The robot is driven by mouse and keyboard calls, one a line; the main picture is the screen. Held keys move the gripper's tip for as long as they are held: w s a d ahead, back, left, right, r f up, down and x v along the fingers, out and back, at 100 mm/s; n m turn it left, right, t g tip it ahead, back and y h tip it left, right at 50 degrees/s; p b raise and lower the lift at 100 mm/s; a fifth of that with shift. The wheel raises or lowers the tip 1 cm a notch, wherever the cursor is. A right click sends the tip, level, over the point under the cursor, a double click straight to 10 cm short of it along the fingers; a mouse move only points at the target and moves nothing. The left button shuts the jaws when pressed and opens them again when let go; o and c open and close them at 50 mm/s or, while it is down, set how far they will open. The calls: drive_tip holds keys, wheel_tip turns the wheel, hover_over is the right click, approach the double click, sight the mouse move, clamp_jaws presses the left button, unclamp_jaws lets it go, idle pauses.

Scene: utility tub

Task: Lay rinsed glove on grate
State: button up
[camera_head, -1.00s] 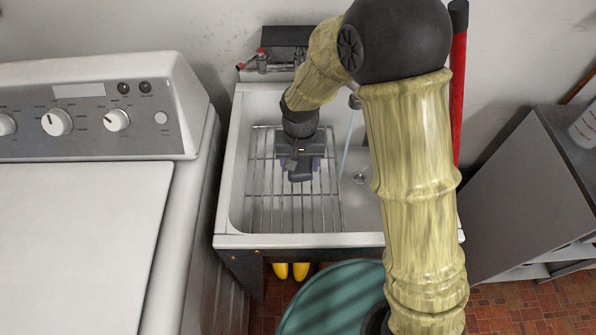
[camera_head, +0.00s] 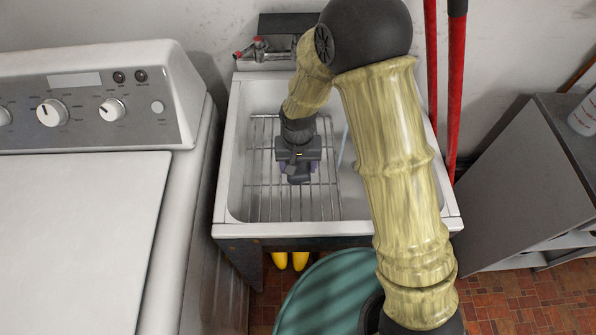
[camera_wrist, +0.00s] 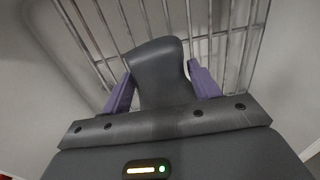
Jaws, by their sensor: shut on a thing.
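My gripper (camera_head: 299,168) is over the left part of the tub, above the wire grate (camera_head: 262,195), pointing down. In the wrist view its two purple fingers (camera_wrist: 163,82) are closed on the sides of a smooth dark grey glove (camera_wrist: 157,60). The glove's rounded end shows past the fingers, in front of the grate bars, which also show in the wrist view (camera_wrist: 240,40). In the head view the gripper mostly hides the glove. I cannot tell whether the glove touches the grate.
The grate lies in the white tub (camera_head: 233,190). A thin water stream (camera_head: 343,148) falls to the right of the gripper. A tap (camera_head: 265,50) is at the back. A washer (camera_head: 80,215) stands left, and a green round bin (camera_head: 320,300) stands in front.

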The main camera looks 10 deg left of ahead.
drive_tip(key=shift+f, duration=1.9)
drive_tip(key=shift+f, duration=0.1)
drive_tip(key=o, duration=1.2)
wheel_tip(320, 180, up, 12)
drive_tip(key=shift+r+p, duration=0.15)
drive_tip(key=shift+p, duration=0.15)
